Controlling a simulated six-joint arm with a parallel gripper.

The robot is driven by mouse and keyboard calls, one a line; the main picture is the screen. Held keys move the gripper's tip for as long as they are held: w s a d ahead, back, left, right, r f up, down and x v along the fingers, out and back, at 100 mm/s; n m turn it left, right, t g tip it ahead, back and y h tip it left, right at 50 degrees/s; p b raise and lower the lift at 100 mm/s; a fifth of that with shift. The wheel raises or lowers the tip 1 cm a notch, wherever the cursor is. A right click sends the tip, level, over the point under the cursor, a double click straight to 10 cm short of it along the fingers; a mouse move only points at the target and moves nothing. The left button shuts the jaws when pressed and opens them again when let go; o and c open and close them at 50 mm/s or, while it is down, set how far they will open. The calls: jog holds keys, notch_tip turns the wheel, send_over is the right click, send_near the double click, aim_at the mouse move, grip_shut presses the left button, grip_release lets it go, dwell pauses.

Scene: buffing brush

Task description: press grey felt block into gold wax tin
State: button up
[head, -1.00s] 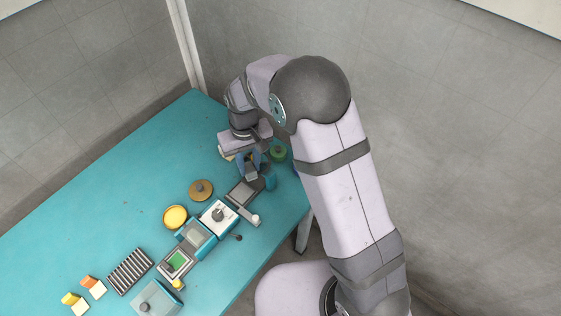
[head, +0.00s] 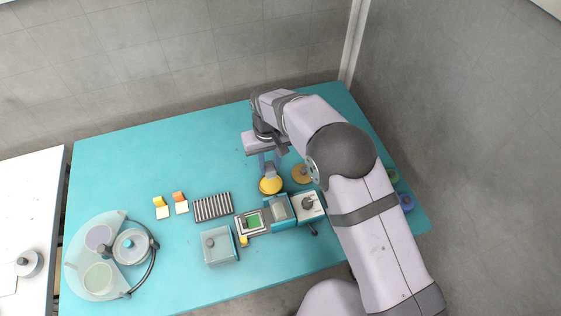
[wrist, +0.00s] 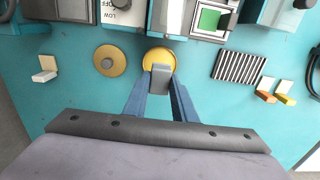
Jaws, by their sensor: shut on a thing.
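My gripper (head: 269,168) points down with its blue fingers shut on the grey felt block (head: 270,172). The block also shows between the fingers in the wrist view (wrist: 159,79). The round gold wax tin (head: 270,186) sits on the teal table directly below the block; in the wrist view the tin (wrist: 162,56) is partly covered by it. I cannot tell whether the block touches the wax. The tin's round brown-gold lid (head: 301,173) with a dark knob lies apart, to the right of the tin.
A row of machine units with a green window (head: 253,221) stands in front of the tin. A striped rack (head: 213,206) and small orange and yellow blocks lie to the left. A clear round carousel (head: 98,284) stands at far left. The table behind the tin is clear.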

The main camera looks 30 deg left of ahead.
aim_at(270, 175)
jog(key=shift+f, duration=0.15)
jog(key=shift+f+b, duration=2)
jog(key=shift+f, duration=0.85)
jog(key=shift+d+f+b, duration=0.1)
jog(key=shift+f+b, duration=0.25)
jog(key=shift+f, duration=0.25)
dwell(0.4)
jog(key=shift+r, duration=0.15)
jog(key=shift+r+p, duration=2.35)
jog(key=shift+r, duration=1.05)
jog(key=shift+w, duration=0.1)
